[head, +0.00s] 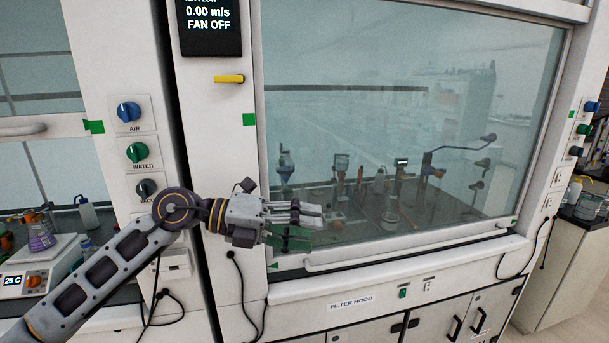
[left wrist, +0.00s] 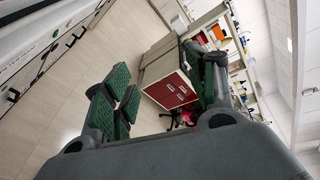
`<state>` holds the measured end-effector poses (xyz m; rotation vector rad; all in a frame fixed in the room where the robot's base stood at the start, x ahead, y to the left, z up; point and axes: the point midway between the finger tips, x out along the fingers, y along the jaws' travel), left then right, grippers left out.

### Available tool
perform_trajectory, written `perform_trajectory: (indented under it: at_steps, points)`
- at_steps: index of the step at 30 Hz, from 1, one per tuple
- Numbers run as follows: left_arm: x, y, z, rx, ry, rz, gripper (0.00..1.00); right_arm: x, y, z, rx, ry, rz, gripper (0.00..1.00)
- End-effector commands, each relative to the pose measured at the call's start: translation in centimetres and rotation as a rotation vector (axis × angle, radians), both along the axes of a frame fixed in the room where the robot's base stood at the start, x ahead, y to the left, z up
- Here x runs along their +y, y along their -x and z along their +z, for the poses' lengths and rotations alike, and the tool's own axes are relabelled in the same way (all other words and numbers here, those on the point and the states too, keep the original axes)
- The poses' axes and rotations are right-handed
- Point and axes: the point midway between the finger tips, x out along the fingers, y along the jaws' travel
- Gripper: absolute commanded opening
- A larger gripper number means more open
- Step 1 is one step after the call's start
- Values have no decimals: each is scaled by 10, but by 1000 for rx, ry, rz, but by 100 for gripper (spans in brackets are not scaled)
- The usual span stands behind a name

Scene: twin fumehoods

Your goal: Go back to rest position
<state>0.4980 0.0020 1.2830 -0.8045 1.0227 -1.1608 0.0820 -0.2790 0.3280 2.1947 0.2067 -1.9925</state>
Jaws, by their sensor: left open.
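My left gripper (head: 300,225) is in the head view, in front of the lower left of the filter hood's glass sash. Its arm comes in from the lower left. It points right and holds nothing. In the left wrist view my left gripper (left wrist: 163,95) shows its green-padded fingers spread apart, with only the floor and distant furniture between and beyond them. My right gripper is in neither view.
The filter hood's sash (head: 400,120) is down, with glassware and stands behind it. A post with an AIR knob (head: 129,111) and hanging cables stands left of the hood. A hotplate (head: 35,278) with a purple flask is at far left. Open floor (left wrist: 105,60) shows in the wrist view.

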Motion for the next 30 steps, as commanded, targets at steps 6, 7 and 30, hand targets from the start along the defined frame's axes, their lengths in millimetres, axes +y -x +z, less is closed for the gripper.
perform_trajectory:
  at_steps: [6,7,30]
  points:
    - [-17,7,24,66,266,16,57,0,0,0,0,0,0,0]
    - [-17,8,27,76,301,22,57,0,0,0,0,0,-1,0]
    - [57,-54,41,463,1072,474,57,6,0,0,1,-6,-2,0]
